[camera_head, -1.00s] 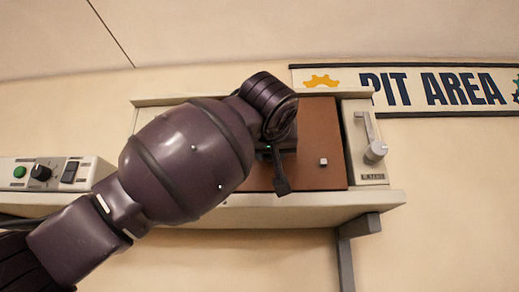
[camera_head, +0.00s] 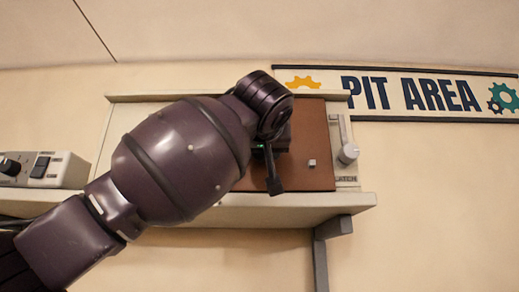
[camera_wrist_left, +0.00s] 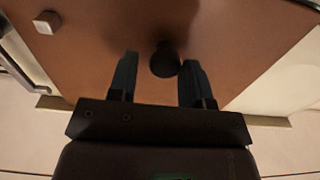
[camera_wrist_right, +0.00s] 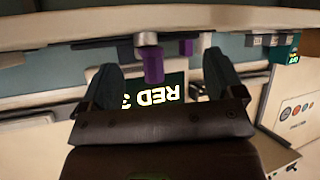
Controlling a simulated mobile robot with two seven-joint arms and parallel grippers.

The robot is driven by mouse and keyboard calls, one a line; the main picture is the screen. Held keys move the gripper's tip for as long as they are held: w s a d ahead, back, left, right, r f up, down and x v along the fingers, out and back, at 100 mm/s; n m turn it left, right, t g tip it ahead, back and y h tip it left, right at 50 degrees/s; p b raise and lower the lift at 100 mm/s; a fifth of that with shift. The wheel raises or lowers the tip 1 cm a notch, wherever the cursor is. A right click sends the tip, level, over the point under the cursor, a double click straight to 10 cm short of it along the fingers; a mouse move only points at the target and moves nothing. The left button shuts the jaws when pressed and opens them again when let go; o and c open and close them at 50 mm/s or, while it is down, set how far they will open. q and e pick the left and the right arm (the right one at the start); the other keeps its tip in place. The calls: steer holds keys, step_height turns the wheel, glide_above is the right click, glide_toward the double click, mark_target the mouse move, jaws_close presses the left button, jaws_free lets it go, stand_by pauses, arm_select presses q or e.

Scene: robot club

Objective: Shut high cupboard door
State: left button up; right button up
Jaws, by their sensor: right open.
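The high cupboard (camera_head: 230,207) is a pale wall unit with a brown door (camera_head: 315,125). The door's right edge lies in front of part of the latch plate; whether it is flush with the cupboard I cannot tell. The latch (camera_head: 346,153) is a grey lever on the right. My left gripper (camera_head: 272,180) is at the door, its arm hiding the left part. In the left wrist view, my left gripper (camera_wrist_left: 160,80) is open, its fingers on either side of a dark round knob (camera_wrist_left: 164,60), with gaps visible. My right gripper (camera_wrist_right: 162,80) is open and empty, away from the cupboard.
A small pale block (camera_head: 312,163) sits on the door. A control box (camera_head: 45,169) is at left, a bracket (camera_head: 321,255) below. In the right wrist view, purple cylinders (camera_wrist_right: 153,66) and a "RED 3" sign (camera_wrist_right: 175,92) lie beyond the fingers.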

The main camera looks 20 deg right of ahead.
arm_select(q)
steer(key=shift+o, duration=0.7)
steer(key=shift+d, duration=0.15)
steer(key=b+v, duration=0.3)
steer(key=v, duration=0.8)
steer(key=shift+w, duration=0.1)
